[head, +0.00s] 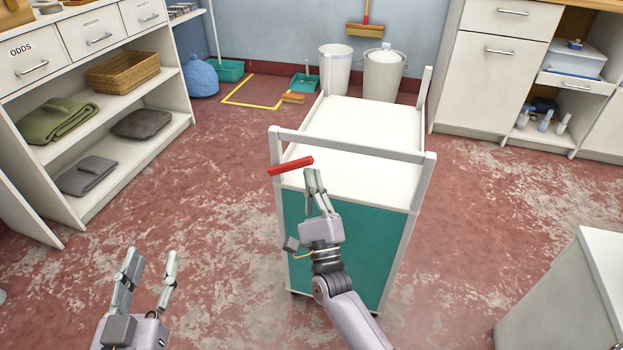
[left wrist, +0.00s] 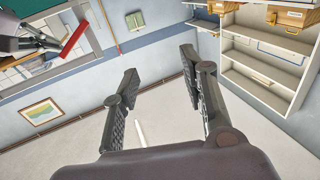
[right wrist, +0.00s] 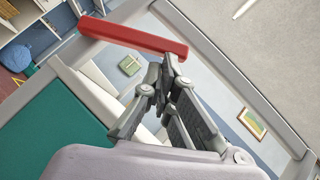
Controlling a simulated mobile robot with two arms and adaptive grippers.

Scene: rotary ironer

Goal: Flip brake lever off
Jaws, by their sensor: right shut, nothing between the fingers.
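The red brake lever (head: 290,166) is a short bar at the near left corner of a white and green cart (head: 352,245). It slopes slightly upward to the right in the head view. My right gripper (head: 315,174) is shut and empty, just below and beside the lever's right end; I cannot tell whether they touch. In the right wrist view the lever (right wrist: 133,35) lies across the picture just beyond the shut fingertips (right wrist: 168,68). My left gripper (head: 152,262) is open and empty, low at the left, away from the cart. The lever also shows in the left wrist view (left wrist: 75,38).
White shelves (head: 100,120) with folded cloths and a wicker basket (head: 122,72) stand at the left. Two white bins (head: 384,72) stand behind the cart. A white cabinet (head: 580,290) is at the lower right. The floor around the cart is clear.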

